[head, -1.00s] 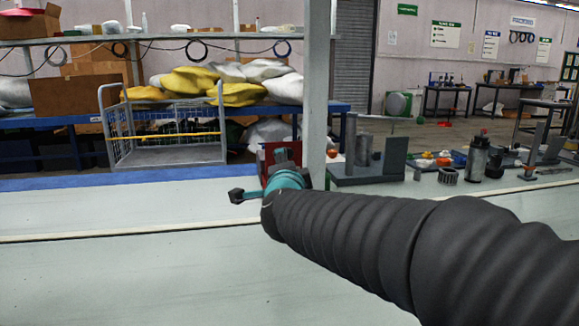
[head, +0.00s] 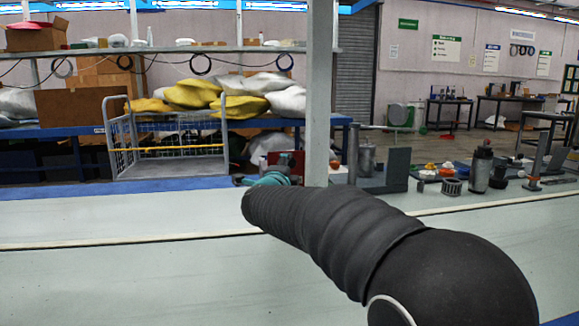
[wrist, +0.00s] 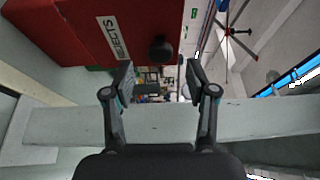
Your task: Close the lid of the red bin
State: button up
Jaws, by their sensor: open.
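The red bin (head: 297,158) shows only in part in the head view, behind my gripper and beside the grey post. In the wrist view a red panel of the bin (wrist: 80,28) with a white "REJECTS" label fills the upper left, and the picture is turned sideways. A round black knob (wrist: 161,49) stands by the red panel, just beyond my fingertips. I cannot tell the lid's angle. My gripper (wrist: 160,78) is open and empty, its fingers apart and not visibly touching the bin. In the head view my gripper (head: 264,178) is partly hidden by my arm.
The grey post (head: 319,95) rises just right of my gripper; it crosses the wrist view too. A wire cart (head: 168,140) stands left. Metal parts (head: 398,168), a dark cylinder (head: 479,167) and other items stand right. The pale bench surface (head: 120,215) on the left is clear.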

aim_at(290, 163)
jog(key=shift+w+d, duration=0.2)
jog(key=shift+w, duration=1.65)
jog(key=shift+c, duration=0.3)
grip_shut()
